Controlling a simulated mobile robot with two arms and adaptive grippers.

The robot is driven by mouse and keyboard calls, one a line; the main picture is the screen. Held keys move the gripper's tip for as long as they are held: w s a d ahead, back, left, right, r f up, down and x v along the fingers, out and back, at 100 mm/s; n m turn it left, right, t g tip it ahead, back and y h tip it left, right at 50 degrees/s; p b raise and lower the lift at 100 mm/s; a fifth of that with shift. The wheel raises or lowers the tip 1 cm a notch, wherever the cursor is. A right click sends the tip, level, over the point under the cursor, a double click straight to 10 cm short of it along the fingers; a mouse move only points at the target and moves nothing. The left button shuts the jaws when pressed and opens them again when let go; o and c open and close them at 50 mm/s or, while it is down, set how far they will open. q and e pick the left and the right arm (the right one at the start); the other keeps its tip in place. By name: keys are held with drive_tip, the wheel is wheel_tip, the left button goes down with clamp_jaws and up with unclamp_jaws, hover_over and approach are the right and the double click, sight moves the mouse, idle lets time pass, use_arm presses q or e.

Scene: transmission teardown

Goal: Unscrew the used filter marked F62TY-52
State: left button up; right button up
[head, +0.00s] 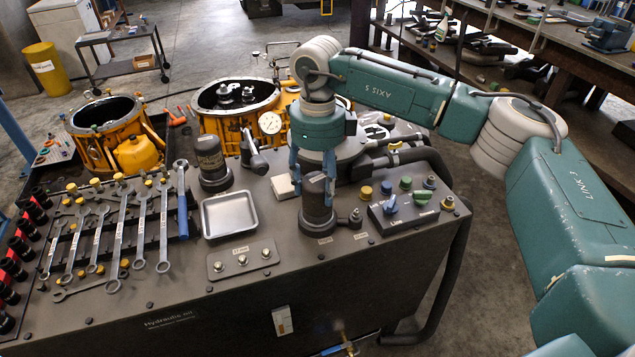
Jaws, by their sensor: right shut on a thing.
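A dark cylindrical filter (317,208) stands upright on the front right part of the hydraulic unit's top. My right gripper (314,178) reaches down over it from above, its blue fingers shut on the filter's upper part. Its marking is too small to read and partly covered by the fingers. A second dark filter (211,163) stands upright on a base further left, with a label I cannot read. My left gripper is not in view.
A metal tray (230,214) lies left of the gripped filter, apparently empty. Several wrenches (118,230) lie on the left. A small fitting (355,217) and a control box (403,210) with coloured knobs are close on the right. A gauge (270,123) stands behind.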

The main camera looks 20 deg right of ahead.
drive_tip(key=shift+r, duration=0.1)
clamp_jaws()
drive_tip(key=shift+r, duration=0.2)
drive_tip(key=shift+r+p, duration=0.35)
drive_tip(key=shift+r, duration=0.5)
drive_tip(key=shift+r+p, duration=0.25)
drive_tip(key=shift+p, duration=0.15)
drive_tip(key=shift+r, duration=0.15)
drive_tip(key=shift+r+p, duration=0.55)
drive_tip(key=shift+r, duration=0.2)
drive_tip(key=shift+r, duration=0.2)
